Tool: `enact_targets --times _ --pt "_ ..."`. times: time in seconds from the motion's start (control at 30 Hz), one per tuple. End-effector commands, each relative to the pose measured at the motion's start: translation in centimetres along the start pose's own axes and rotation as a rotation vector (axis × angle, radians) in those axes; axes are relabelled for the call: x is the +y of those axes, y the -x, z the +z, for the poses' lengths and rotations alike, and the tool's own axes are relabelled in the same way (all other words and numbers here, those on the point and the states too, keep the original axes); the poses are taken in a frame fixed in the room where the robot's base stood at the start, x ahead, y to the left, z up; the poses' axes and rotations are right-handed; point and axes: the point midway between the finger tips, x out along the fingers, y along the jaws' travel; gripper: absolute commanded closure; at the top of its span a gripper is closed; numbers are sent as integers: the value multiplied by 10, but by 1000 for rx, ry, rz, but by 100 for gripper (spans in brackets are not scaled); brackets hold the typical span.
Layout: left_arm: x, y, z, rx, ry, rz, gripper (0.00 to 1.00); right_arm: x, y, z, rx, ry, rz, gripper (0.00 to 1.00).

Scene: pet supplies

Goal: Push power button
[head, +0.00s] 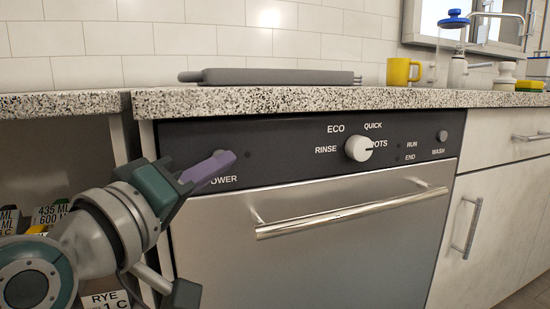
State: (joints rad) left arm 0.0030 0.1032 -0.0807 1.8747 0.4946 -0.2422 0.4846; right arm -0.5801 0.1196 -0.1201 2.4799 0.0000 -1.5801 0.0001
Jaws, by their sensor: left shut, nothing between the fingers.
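A dishwasher (330,240) with a dark control panel (290,150) stands under the counter. The power label (223,180) is at the panel's left end, its first letter covered. My left gripper (222,161) is shut and empty, its purple fingers over the spot just above that label. The power button itself is hidden behind the fingertips. I cannot tell whether they touch it. My right gripper is not in view.
A white dial (358,148) and a wash button (442,135) sit further right on the panel. The door handle (350,212) sticks out below. A yellow mug (400,73) and a grey flat item (270,77) are on the counter (300,98). Labelled boxes (48,213) stand at left.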

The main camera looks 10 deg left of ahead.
Motion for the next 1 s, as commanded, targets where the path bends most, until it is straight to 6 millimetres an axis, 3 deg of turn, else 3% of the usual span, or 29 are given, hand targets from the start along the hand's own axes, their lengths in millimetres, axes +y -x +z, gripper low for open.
enact_targets --times 1.0 --pt "-6 -8 -5 -1 0 0 100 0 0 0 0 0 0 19"
